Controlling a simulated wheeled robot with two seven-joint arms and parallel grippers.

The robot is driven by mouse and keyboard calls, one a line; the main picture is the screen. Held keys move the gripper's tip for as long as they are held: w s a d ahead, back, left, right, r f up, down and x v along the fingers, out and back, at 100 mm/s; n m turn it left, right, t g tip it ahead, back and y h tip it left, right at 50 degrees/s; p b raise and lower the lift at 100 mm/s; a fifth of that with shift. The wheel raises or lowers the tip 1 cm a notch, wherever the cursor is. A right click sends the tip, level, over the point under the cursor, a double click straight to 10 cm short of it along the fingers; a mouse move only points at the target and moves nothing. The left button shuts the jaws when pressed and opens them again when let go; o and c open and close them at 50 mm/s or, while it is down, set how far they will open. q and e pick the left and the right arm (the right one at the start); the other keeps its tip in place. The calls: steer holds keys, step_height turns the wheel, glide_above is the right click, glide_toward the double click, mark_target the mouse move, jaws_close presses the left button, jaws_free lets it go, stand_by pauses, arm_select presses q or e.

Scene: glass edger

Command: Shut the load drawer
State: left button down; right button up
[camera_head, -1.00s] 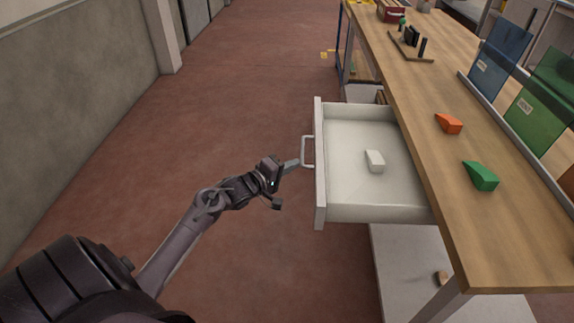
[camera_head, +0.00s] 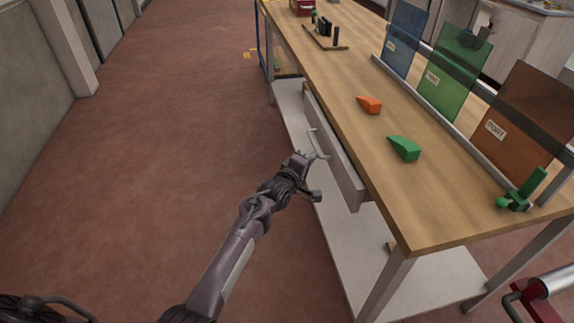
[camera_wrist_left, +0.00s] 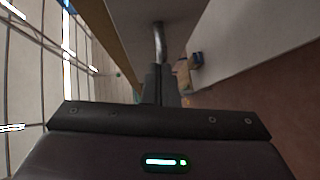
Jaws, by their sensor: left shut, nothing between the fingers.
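The load drawer (camera_head: 333,153) is under the wooden bench top and sits almost fully in. Its pale front stands close to the bench edge, and its inside is hidden. Its metal handle (camera_head: 320,145) sticks out from the front; it also shows in the left wrist view (camera_wrist_left: 159,40). My left gripper (camera_head: 309,157) is shut with nothing between its fingers, at the handle. In the left wrist view its fingertips (camera_wrist_left: 159,72) are just below the handle's bar; I cannot tell if they touch it. My right gripper is not in view.
On the bench top (camera_head: 340,85) lie an orange wedge (camera_head: 369,104) and a green wedge (camera_head: 404,148). Blue, green and brown glass panels (camera_head: 455,70) stand in a rail behind. A lower shelf (camera_head: 340,225) is below the drawer. Floor to the left is clear.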

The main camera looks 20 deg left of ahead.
mark_target(323, 157)
arm_select(q)
steer(key=w+d, duration=0.1)
steer(key=d, duration=0.2)
steer(key=shift+w+b, duration=0.4)
steer(key=shift+w+d, duration=0.1)
steer(key=shift+d, duration=0.05)
steer(key=shift+d+r, duration=0.1)
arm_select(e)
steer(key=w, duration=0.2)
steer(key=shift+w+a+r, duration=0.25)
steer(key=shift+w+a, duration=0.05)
arm_select(q)
steer(key=shift+d+r, duration=0.1)
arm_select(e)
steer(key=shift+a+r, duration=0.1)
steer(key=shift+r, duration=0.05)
